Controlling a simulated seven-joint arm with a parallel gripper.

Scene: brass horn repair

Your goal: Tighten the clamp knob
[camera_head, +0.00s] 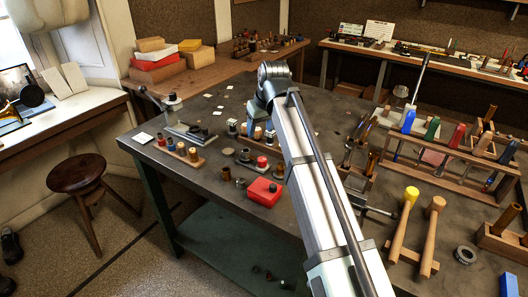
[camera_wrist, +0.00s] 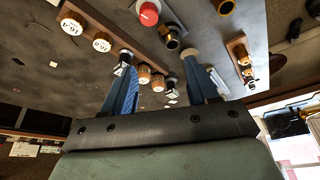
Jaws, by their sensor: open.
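I cannot tell for sure which part is the clamp knob. A clamp-like metal fixture (camera_head: 188,132) with an upright post stands at the left end of the bench. A round red-topped piece (camera_head: 262,162) stands mid-bench; a red-topped piece also shows at the top of the wrist view (camera_wrist: 148,13). My gripper (camera_wrist: 157,57) is open, its two bluish fingers pointing toward the bench top. Several small brass or wooden cylinders (camera_wrist: 144,75) show in the gap between the fingers, with no visible contact.
A red box (camera_head: 263,192) lies near the bench's front edge. A wooden row of small pieces (camera_head: 180,152) is at left. A stool (camera_head: 76,175) stands on the floor.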

